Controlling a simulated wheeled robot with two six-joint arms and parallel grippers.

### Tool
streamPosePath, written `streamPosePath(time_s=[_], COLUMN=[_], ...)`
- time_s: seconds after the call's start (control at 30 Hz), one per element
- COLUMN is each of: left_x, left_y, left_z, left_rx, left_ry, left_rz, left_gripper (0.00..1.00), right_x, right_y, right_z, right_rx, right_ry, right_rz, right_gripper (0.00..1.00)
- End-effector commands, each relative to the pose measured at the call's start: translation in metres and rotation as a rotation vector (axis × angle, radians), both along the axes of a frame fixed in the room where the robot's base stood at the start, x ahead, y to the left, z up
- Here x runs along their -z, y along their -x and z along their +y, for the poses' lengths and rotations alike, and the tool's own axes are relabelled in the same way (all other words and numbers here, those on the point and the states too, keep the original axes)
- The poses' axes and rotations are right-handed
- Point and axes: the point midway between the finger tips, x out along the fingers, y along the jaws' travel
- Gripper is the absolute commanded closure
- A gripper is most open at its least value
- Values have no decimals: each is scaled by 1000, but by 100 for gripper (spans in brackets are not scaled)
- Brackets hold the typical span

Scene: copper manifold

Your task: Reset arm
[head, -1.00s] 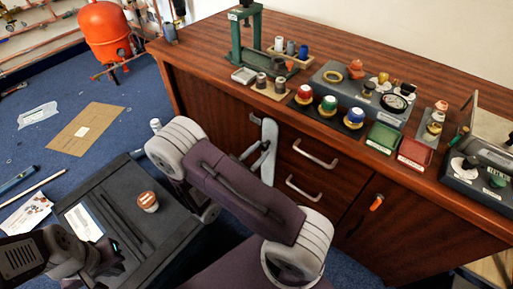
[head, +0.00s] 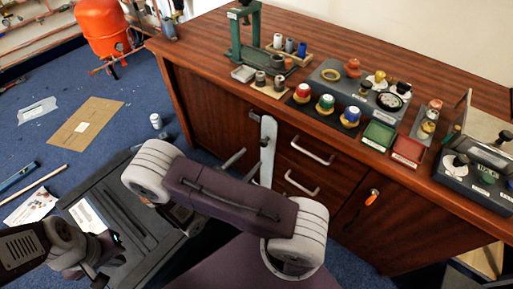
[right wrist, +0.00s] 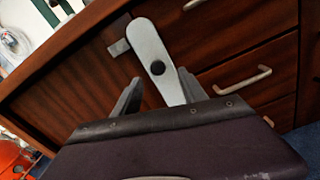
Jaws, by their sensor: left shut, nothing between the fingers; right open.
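My right gripper (right wrist: 160,92) is open in the right wrist view, its two dark fingers apart in front of the cabinet. A flat grey lever (right wrist: 150,50) with a dark round spot shows between and beyond the fingers; I cannot tell whether they touch it. In the head view the lever (head: 268,150) stands nearly upright before the cabinet front, and my purple right arm hides part of the gripper. My left gripper (head: 108,262) is at the lower left, shut and empty, over a dark flat top.
The wooden cabinet (head: 215,108) has drawers with metal handles (head: 313,150). On it stand a green press (head: 240,40), coloured knobs (head: 326,103), a green tray (head: 379,135) and a red tray (head: 408,150). Cardboard (head: 86,128) lies on the open blue floor at left.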

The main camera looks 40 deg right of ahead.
Motion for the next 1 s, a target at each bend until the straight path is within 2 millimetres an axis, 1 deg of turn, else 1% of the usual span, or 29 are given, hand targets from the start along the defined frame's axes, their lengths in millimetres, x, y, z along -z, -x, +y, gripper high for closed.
streamPosePath(time_s=[0.03, 0.1, 0.2, 0.73, 0.8, 0.87, 0.93, 0.97, 1.0], left_x=[-7, -10, -11, -10, -10, -10, -10, -10, -10], left_y=[0, 0, 0, 0, 0, 0, 0, 0, 0], left_z=[0, 0, 0, 0, 0, 0, 0, 0, 0], left_rx=[0, 0, 0, 0, 0, 0, 0, 0, 0], left_ry=[0, 0, 0, 0, 0, 0, 0, 0, 0], left_rz=[0, 0, 0, 0, 0, 0, 0, 0, 0], left_gripper=[100, 100, 100, 100, 100, 100, 100, 100, 100], right_x=[-4, -2, -1, 1, -1, -12, -34, -46, -59], right_y=[2, 5, 7, 8, 8, 4, 1, 5, 17], right_z=[9, 18, 25, 25, 19, 9, -9, -19, -33], right_rx=[-4, -2, 0, 3, 31, 89, 179, 238, 335], right_ry=[0, 0, -1, 0, -6, -43, -100, -126, -170], right_rz=[0, 1, 1, 1, -5, -49, -127, -167, -217], right_gripper=[50, 50, 50, 50, 50, 50, 50, 50, 50])
